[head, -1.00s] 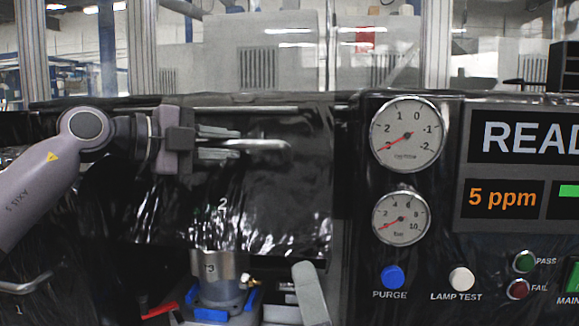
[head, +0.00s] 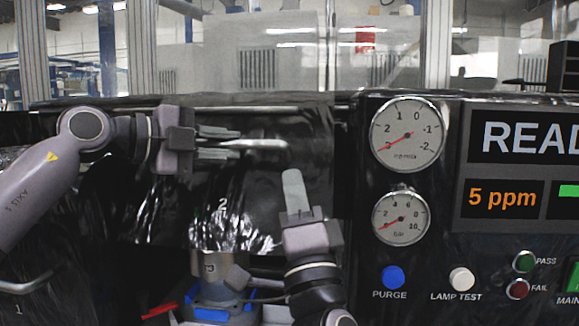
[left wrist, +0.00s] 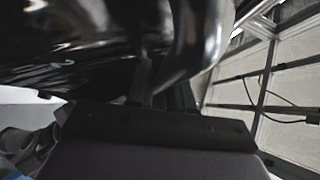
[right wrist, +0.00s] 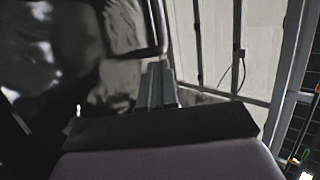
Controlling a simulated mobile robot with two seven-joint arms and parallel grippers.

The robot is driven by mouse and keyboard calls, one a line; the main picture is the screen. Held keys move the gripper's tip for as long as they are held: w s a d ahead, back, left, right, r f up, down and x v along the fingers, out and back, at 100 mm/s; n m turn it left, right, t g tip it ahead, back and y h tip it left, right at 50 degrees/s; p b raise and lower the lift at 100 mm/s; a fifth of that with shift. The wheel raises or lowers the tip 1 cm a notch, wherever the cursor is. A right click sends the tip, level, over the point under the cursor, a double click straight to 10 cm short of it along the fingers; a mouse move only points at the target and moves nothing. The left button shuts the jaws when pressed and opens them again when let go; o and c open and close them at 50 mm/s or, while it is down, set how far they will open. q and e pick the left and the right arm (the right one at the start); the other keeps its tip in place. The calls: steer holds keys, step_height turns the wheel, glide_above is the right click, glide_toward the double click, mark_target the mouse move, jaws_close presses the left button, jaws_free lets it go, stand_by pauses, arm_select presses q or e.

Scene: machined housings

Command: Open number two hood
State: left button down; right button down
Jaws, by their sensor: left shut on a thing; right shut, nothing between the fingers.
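The number two hood (head: 240,190) is a glossy dark panel marked 2, standing raised with a machined housing (head: 215,266) visible below its lower edge. Its metal handle (head: 268,145) is high on the panel. My left gripper (head: 222,142) is shut on the handle's left part; the handle's dark curved bar (left wrist: 195,40) shows close up in the left wrist view. My right gripper (head: 292,178) is shut and empty, pointing up in front of the hood's right part, below the handle's right end. Its closed fingers (right wrist: 157,82) show in the right wrist view.
Blue clamps (head: 208,314) and a red lever (head: 160,309) are around the housing. Hood one's handle (head: 32,284) is low at the left. The control panel with a gauge (head: 407,134) and a blue PURGE button (head: 393,278) stands to the right.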

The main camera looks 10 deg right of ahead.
mark_target(292, 154)
steer(key=shift+x, duration=2.1)
arm_select(q)
steer(key=shift+d+f, duration=0.15)
steer(key=shift+d, duration=0.2)
arm_select(e)
steer(key=shift+w+d+r+h, duration=0.3)
steer(key=shift+w+d+r, duration=0.4)
steer(key=shift+w, duration=0.2)
arm_select(q)
steer(key=shift+s+f, duration=0.1)
steer(key=shift+s, duration=0.05)
arm_select(e)
steer(key=shift+r, duration=0.1)
arm_select(q)
steer(key=c, duration=1.4)
jaws_free()
steer(key=o, duration=0.3)
steer(key=shift+a, duration=0.3)
arm_select(e)
steer(key=shift+a, duration=0.25)
